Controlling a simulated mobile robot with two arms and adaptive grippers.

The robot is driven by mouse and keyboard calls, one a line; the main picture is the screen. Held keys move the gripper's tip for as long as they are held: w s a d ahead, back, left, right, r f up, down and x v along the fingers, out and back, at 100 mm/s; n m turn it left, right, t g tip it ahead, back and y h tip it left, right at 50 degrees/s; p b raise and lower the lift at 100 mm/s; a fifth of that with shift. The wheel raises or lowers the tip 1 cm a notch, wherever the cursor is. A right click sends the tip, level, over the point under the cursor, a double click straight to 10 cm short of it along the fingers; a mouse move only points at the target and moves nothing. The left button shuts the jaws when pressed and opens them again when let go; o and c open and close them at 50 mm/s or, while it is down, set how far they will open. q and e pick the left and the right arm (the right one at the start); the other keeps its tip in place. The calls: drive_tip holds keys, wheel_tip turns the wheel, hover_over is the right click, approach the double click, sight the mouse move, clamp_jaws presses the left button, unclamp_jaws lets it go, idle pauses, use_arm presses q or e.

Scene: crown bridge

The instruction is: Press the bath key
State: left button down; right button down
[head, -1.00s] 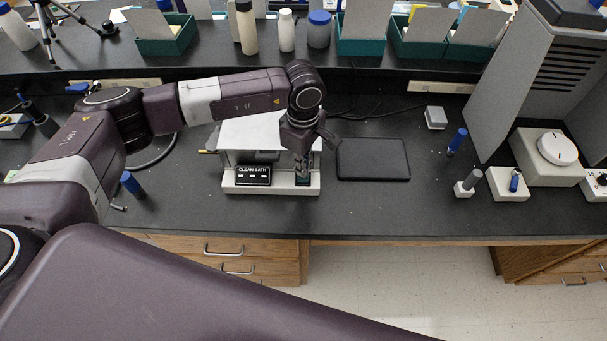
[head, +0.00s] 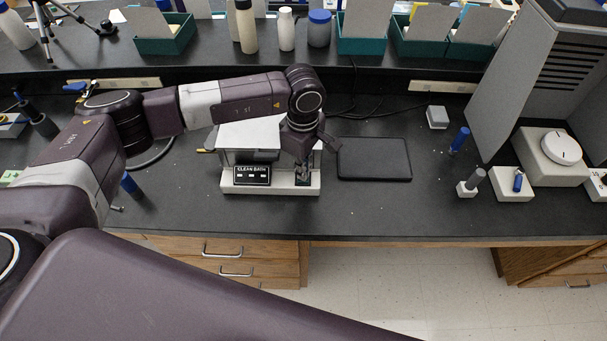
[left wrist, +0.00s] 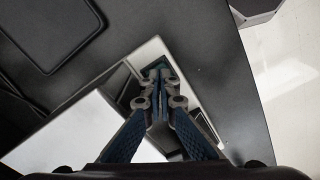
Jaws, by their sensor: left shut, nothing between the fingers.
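The bath unit (head: 236,188) is a white device on the black bench, with a white top and a pale front base. Its dark panel (head: 252,180) reads "CLEAN BATH" and has several small light keys in a row. My left gripper (head: 303,179) points down over the right part of the base, to the right of that panel. In the left wrist view its fingers (left wrist: 157,78) are shut together and empty, with a small dark teal patch just beyond the tips. Whether the tips touch anything is not clear. My right gripper is not in view.
A flat black tray (head: 374,160) lies right of the bath unit. A small white block (head: 437,117) and blue-handled items (head: 459,140) stand further right, near a large grey instrument (head: 540,80). Teal boxes (head: 165,42) and bottles stand on the back shelf. The bench front is clear.

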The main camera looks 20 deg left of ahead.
use_arm(q)
drive_tip(key=shift+r+p, duration=1.55)
drive_tip(key=shift+r, duration=1.95)
